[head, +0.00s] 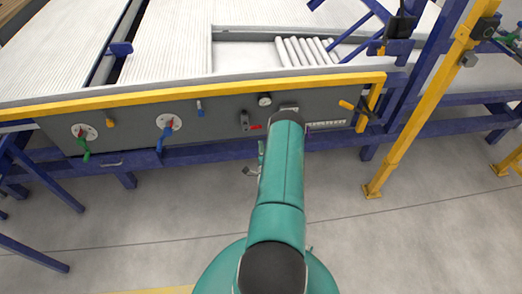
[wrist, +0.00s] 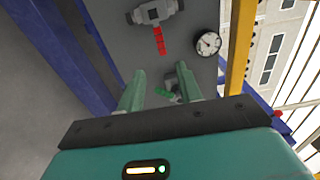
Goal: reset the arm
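My gripper (wrist: 160,70) shows in the wrist view with its two green fingers apart and open. It points at the grey panel (wrist: 205,20). A small grey fitting with a green part (wrist: 166,93) shows between and behind the fingers; I see no finger closed on it, but its distance is unclear. In the head view my teal arm reaches forward to the panel (head: 215,125), and its bulk hides most of the gripper. A small grey metal part (head: 251,171) shows left of the arm; I cannot tell what it belongs to.
The panel carries a red-handled valve (wrist: 159,40), a gauge (wrist: 207,43), a green-handled valve (head: 84,140) and a blue-handled valve (head: 167,126). A yellow rail (head: 180,93) runs above. A yellow post (head: 420,100) stands at the right. The near floor (head: 400,240) is clear.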

